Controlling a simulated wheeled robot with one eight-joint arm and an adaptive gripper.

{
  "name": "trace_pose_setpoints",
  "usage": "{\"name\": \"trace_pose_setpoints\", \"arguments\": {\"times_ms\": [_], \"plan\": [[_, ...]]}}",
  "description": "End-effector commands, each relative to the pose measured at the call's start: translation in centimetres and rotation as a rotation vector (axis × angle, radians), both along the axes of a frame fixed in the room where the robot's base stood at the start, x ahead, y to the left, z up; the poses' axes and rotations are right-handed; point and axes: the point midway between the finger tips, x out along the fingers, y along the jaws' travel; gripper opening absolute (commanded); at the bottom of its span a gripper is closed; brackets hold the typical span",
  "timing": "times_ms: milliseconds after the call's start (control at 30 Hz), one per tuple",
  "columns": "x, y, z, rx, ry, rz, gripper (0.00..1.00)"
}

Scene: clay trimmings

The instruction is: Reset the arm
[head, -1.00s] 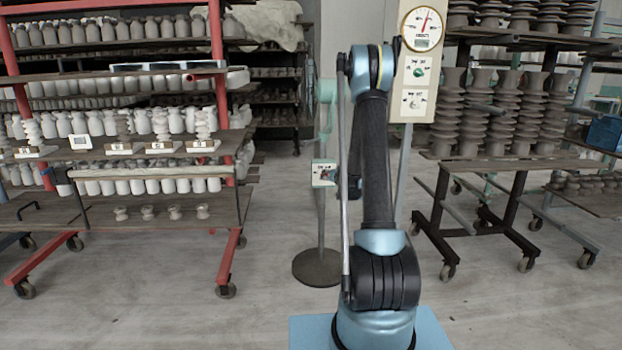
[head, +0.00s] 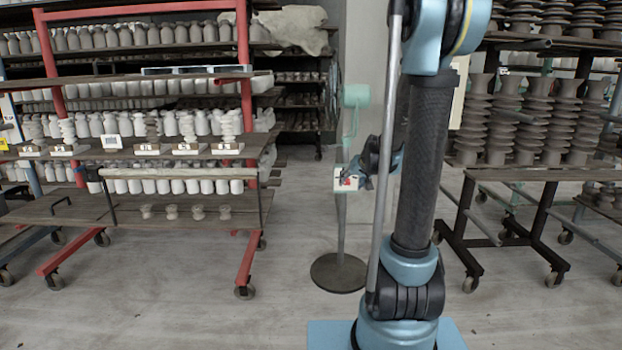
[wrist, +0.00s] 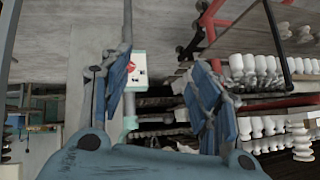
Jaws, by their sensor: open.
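My gripper (head: 358,174) shows small in the head view, left of my arm's upright link, its fingers overlapping a small white control box (head: 346,186) with a red button. In the wrist view my gripper (wrist: 160,78) has its two blue-padded fingers spread wide with nothing held between them. The control box (wrist: 139,84) appears beyond them, nearer the left finger. I cannot tell whether a finger touches it.
The control box is on a green post with a round dark base (head: 338,273). A red-framed rack (head: 246,130) of pale clay pieces stands left. A dark wheeled rack (head: 520,172) of ribbed pieces stands right. The floor (head: 190,300) in front is clear.

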Motion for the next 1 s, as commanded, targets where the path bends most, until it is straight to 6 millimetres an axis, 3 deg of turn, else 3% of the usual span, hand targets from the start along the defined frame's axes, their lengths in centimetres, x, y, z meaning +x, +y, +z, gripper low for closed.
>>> {"name": "trace_pose_setpoints", "arguments": {"times_ms": [467, 1000], "plan": [[-13.6, 0.1, 0.4, -0.08, 0.187, 0.039, 0.57], [-28.9, -1.2, -2.5, -0.178, 0.401, 0.057, 0.57]]}}
